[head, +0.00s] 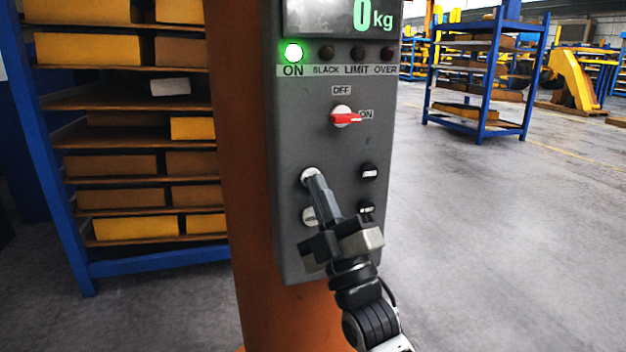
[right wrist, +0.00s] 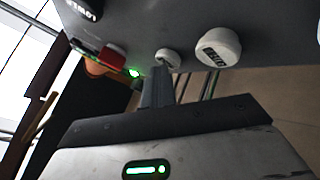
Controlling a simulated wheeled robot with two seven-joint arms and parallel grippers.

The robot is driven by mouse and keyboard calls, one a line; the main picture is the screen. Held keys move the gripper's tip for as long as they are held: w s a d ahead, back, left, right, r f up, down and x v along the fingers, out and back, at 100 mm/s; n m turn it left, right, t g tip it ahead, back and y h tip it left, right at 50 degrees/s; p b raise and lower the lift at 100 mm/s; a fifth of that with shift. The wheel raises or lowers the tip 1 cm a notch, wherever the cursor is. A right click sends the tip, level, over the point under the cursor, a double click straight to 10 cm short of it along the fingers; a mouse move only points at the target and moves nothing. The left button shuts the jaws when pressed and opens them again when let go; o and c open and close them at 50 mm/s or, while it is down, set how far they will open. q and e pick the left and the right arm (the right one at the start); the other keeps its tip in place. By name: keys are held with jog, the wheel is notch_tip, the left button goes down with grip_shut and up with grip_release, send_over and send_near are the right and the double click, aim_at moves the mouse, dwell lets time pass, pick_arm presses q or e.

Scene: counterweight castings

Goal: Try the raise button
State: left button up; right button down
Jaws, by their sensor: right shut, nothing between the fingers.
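The grey control panel (head: 285,120) hangs on an orange post, with two white buttons on the left and two black ones on the right. My right gripper (head: 312,180) is shut and empty. Its fingertips are at the upper white button (head: 308,175) and partly cover it. In the right wrist view the fingertips (right wrist: 160,74) end just by that white button (right wrist: 168,57); I cannot tell whether they touch or press it. The lower white button (head: 309,216) also shows in the wrist view (right wrist: 218,47). I cannot read which button is raise. My left gripper is not in view.
The display (head: 360,16) reads 0 kg. The green ON lamp (head: 293,53) is lit; the other lamps are dark. The red rotary switch (head: 345,117) points to ON. A blue rack (head: 75,215) with boxes stands left; open floor (head: 500,230) lies right.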

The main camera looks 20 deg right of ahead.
jog(key=shift+s, duration=0.1)
dwell(0.6)
jog(key=shift+s+p, duration=0.35)
jog(key=shift+s, duration=0.4)
jog(key=shift+s, duration=0.1)
jog(key=shift+s+d+p, duration=0.1)
jog(key=shift+s+p, duration=0.6)
jog(key=shift+s, duration=1.7)
